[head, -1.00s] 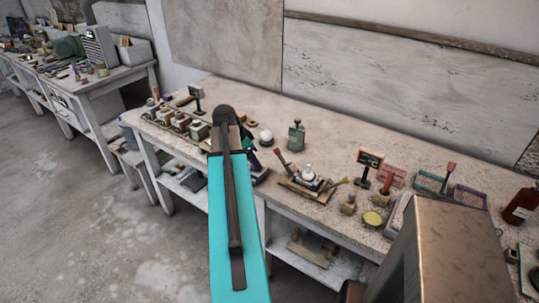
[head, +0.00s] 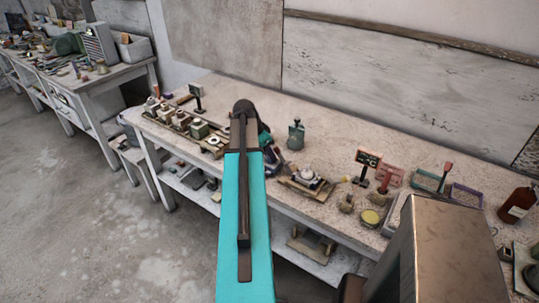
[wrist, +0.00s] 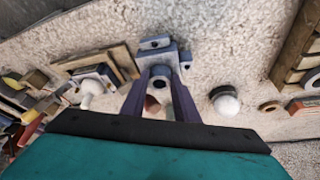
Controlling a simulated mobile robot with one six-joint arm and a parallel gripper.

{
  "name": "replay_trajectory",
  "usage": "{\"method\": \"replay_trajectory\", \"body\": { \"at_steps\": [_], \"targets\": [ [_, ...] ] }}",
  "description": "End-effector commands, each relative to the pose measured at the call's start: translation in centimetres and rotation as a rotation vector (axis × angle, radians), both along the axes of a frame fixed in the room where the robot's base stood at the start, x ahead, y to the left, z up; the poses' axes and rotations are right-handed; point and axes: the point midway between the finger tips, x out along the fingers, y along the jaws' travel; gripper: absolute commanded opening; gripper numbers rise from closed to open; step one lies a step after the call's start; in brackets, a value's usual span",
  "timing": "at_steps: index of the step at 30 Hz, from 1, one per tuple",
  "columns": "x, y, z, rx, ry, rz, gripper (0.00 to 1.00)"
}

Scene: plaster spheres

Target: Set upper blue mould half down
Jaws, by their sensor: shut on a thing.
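My gripper (wrist: 160,80) is shut on a slate-blue block with round holes, which I take as the upper blue mould half (wrist: 158,56). In the wrist view it shows between and just beyond the fingertips, over the speckled bench top. In the head view my gripper (head: 270,160) is a dark purplish shape, largely hidden behind my turquoise arm, near the bench's front edge. The mould half cannot be made out clearly there. I cannot tell whether it touches the bench or hangs above it.
In the wrist view a white sphere (wrist: 225,102) sits right of the fingers; a wooden board (wrist: 95,65) lies left. The head view shows a grey-green bottle-like object (head: 296,134) behind, a row of moulds (head: 185,120) left, and clear bench (head: 340,130) farther back.

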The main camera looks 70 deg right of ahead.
Motion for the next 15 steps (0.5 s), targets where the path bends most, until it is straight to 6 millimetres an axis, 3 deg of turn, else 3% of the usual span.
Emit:
{"method": "replay_trajectory", "body": {
  "at_steps": [15],
  "targets": [
    [-0.2,-0.2,-1.5,-0.001,-0.001,0.000,0.00]
  ]
}}
